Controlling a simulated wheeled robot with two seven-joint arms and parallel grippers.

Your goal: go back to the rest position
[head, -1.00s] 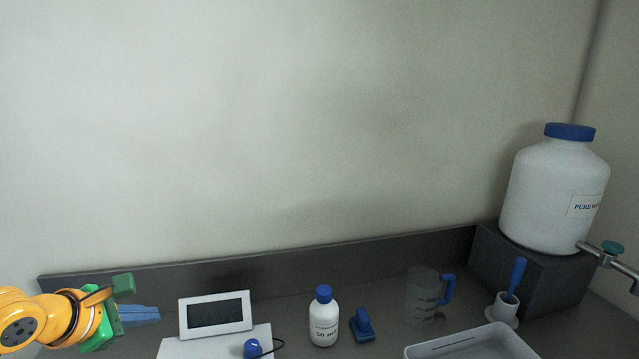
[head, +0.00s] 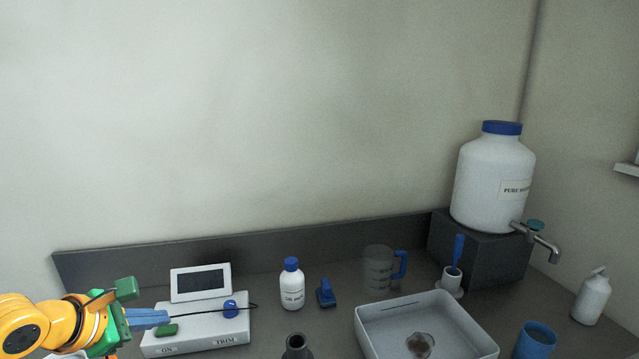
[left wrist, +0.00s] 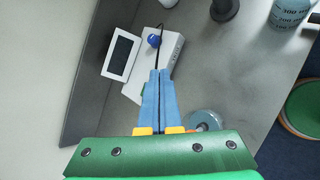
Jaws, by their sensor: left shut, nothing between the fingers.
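My left gripper (head: 168,318) comes in at the lower left of the head view. Its blue fingers are together and empty, close to the left end of a white control box (head: 208,331) with a small screen (head: 200,282). In the left wrist view the shut fingertips (left wrist: 160,72) point toward the same box (left wrist: 136,88) and its blue knob (left wrist: 154,41). A gap between fingers and box cannot be judged. My right gripper is in neither view.
A white bottle (head: 291,284), a blue item (head: 326,294), a clear jug (head: 379,269) and a white tray (head: 372,337) stand on the bench. A large water container (head: 493,180) with a tap sits on a dark block. A blue cup (head: 535,341) and a white bottle (head: 591,298) are at right.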

